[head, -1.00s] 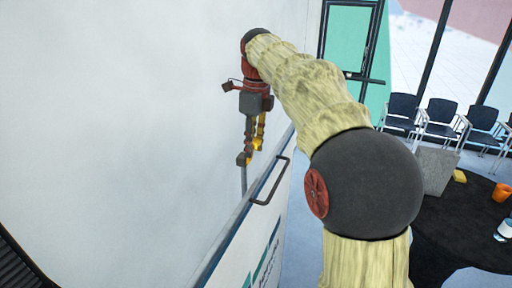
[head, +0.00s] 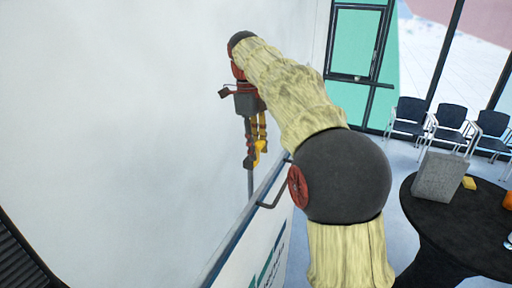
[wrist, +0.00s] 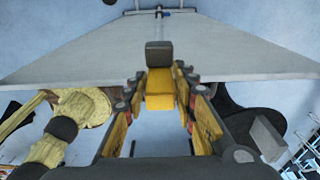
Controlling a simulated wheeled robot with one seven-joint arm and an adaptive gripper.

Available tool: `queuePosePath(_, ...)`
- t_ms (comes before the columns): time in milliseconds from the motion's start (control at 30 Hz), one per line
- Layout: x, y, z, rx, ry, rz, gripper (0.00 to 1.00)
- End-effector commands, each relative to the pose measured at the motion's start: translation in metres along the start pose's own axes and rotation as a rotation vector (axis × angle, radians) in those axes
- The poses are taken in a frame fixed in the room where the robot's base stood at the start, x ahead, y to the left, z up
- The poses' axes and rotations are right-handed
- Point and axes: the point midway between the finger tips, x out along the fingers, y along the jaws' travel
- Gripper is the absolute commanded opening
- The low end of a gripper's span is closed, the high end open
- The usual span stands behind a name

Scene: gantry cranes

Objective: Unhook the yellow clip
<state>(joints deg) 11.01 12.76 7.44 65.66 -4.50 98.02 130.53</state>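The yellow clip (wrist: 160,86) is in the middle of the wrist view, between the two fingertips, with a dark block (wrist: 158,54) at its far end. In the head view the clip (head: 260,152) and block (head: 249,161) show below my gripper (head: 257,136). A thin grey rod runs down beside them. My gripper (wrist: 160,80) has its yellow fingers on either side of the clip, very near its edges. Whether they press on it I cannot tell. Where the clip hooks on is hidden.
A white panel with a dark handle (head: 273,190) stands just below and right of my gripper. A round black table (head: 440,225) with a grey block (head: 439,177) is at the right. Several chairs (head: 410,118) stand behind it. A large pale wall is at the left.

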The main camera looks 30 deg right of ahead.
Motion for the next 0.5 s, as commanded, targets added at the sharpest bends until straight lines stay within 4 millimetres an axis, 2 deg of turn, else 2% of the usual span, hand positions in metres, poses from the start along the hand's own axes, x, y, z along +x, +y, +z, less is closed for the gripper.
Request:
queuePosePath(267,-0.0002,0.0001,0.0,0.0,-0.001,0.0,0.44)
queuePosePath(500,-0.0003,0.0,-0.0001,0.0,-0.001,0.0,0.44)
